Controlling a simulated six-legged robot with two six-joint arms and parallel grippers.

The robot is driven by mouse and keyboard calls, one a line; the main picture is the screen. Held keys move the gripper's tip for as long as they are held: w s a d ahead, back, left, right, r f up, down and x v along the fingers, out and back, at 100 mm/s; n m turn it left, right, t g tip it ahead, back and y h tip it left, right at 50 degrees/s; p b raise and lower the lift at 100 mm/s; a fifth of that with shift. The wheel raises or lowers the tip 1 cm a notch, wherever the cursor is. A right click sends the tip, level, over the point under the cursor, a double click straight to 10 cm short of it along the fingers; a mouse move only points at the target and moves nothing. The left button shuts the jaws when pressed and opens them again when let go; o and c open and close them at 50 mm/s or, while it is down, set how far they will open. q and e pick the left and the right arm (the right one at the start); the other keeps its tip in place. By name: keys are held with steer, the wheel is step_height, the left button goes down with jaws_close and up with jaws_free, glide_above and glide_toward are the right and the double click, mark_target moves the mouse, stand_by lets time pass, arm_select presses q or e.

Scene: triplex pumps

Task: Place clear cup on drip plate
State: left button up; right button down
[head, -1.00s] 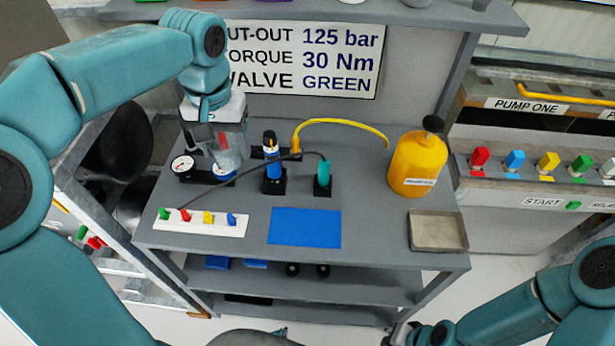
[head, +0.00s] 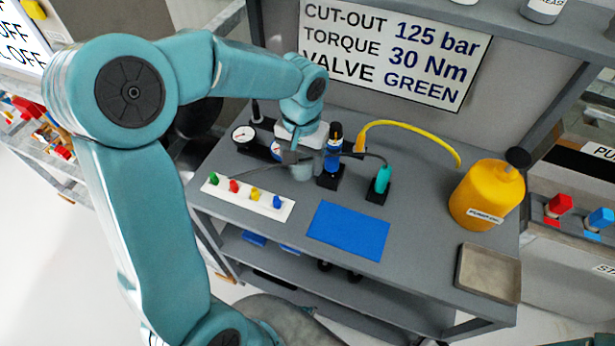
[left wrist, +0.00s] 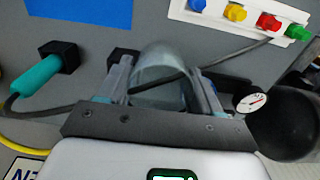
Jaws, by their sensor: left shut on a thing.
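The clear cup (head: 302,172) is between the fingers of my left gripper (head: 299,157), which is shut on it. In the left wrist view the cup (left wrist: 160,77) shows as a greyish see-through shape between the two fingers (left wrist: 160,92), with a dark cable seen across it. In the head view the cup is just left of the blue-and-black tool; its height over the bench cannot be told. A shallow grey-beige tray (head: 489,272), which looks like the drip plate, lies empty at the bench's right front corner. My right gripper is out of view.
A yellow jug (head: 485,195) stands behind the tray. The blue-and-black tool (head: 333,160) and a teal-handled tool (head: 382,180) stand right of the cup. A blue mat (head: 348,231), a white strip with coloured knobs (head: 246,197) and a gauge (head: 243,135) are nearby. A yellow hose (head: 415,128) arches behind.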

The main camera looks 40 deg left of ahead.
arm_select(q)
step_height(320, 180, down, 8)
steer(key=shift+w+r, duration=0.15)
steer(key=shift+r, duration=0.15)
steer(key=shift+f+b, duration=0.25)
steer(key=shift+b, duration=0.2)
steer(key=o, duration=1)
steer(key=shift+r, duration=0.1)
